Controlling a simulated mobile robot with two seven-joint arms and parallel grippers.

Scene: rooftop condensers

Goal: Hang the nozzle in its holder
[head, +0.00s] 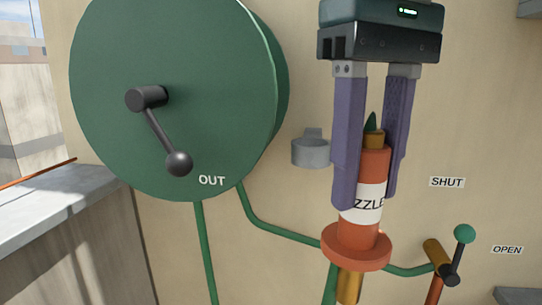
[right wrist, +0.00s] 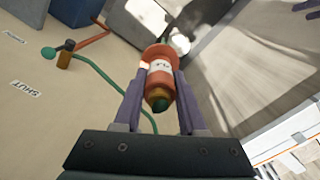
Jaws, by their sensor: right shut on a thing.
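The nozzle (head: 375,165) is an orange cylinder with a white label, a wide orange flange low down, brass ends and a green top. My right gripper (head: 367,195) points down and is shut on it, one purple finger on each side. The nozzle hangs nearly upright. In the right wrist view the nozzle (right wrist: 159,64) shows between the fingers (right wrist: 162,76). The holder (head: 311,153), a small grey ring bracket on the wall, is left of the nozzle and apart from it, and looks empty. My left gripper is not in view.
A big green reel (head: 180,60) with a black crank (head: 162,130) marked OUT is at left. A green pipe (head: 270,228) runs to a valve lever (head: 460,252) at lower right, by SHUT and OPEN labels. A grey ledge (head: 60,200) is at far left. Bare wall lies right of the gripper.

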